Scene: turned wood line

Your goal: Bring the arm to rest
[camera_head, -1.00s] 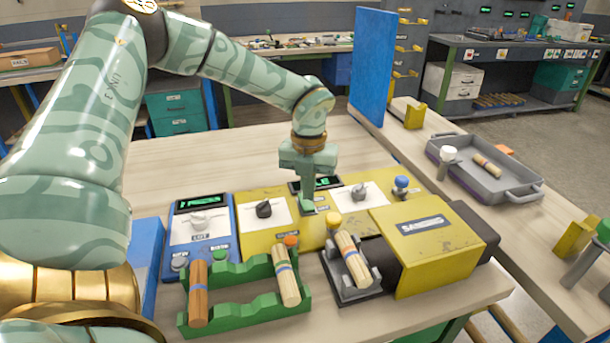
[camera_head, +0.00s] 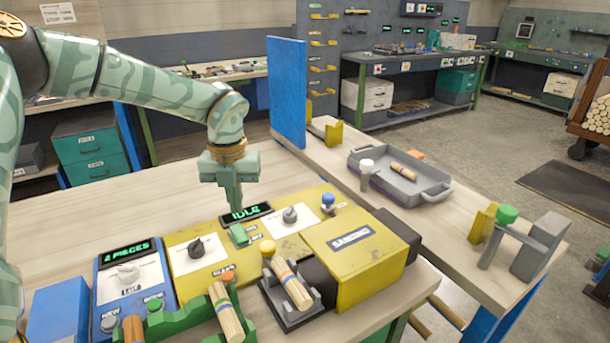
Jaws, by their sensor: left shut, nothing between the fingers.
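My left gripper (camera_head: 234,208) is shut and empty. I cannot tell whether the fingertips touch anything. My left arm (camera_head: 150,85) reaches in from the left. My right gripper is not in view.
A blue panel (camera_head: 125,285) with a knob stands left of the yellow machine. A green rack (camera_head: 180,322) holds turned pieces in front. A striped piece (camera_head: 291,285) lies in a grey holder. A grey tray (camera_head: 440,189) sits on the right bench. A blue upright board (camera_head: 287,90) stands behind.

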